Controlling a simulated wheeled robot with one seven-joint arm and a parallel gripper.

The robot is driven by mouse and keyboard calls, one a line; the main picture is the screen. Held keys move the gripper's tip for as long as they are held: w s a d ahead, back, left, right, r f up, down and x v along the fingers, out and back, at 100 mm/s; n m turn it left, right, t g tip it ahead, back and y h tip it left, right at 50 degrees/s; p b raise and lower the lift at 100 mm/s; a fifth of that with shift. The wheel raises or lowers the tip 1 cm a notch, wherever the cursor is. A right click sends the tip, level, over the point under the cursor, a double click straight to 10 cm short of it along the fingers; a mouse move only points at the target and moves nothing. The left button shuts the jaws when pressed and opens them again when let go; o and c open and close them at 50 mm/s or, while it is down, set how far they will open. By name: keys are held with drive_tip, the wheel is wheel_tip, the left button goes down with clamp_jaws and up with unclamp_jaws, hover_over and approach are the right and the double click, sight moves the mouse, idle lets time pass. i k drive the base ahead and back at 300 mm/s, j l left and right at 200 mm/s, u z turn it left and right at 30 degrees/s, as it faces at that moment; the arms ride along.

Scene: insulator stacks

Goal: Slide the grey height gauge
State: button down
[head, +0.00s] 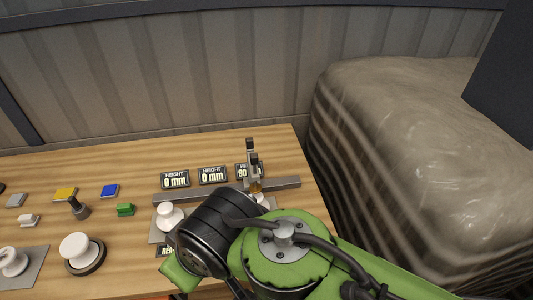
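What looks like the grey height gauge (255,172) stands upright on a long grey rail (190,196) near the right end of the table. It has a light grey body with dark parts at its top, and its foot is partly hidden by my arm. I cannot make out my gripper as a separate thing; my green and black arm covers the area just in front of the rail. Whether my gripper touches the gauge cannot be told. Behind the rail, two displays, one (175,180) and another (212,175), read 0 mm. A third display (242,171), partly covered by the gauge, shows 90.
A white insulator piece (168,215) stands on a grey plate before the rail. At left are a larger white insulator (80,250) on a dark round base, a dark-knobbed piece (79,208) and small coloured blocks. A large wrapped bulk (410,150) stands beyond the table's right edge.

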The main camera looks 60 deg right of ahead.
sight(249, 142)
drive_tip(key=k+j+z, duration=0.1)
drive_tip(key=z, duration=1.5)
drive_tip(key=i+j+z, duration=0.1)
drive_tip(key=j, duration=0.2)
drive_tip(key=i+j+z, duration=0.15)
drive_tip(key=j, duration=0.15)
drive_tip(key=i+j+z, duration=0.1)
drive_tip(key=j, duration=0.2)
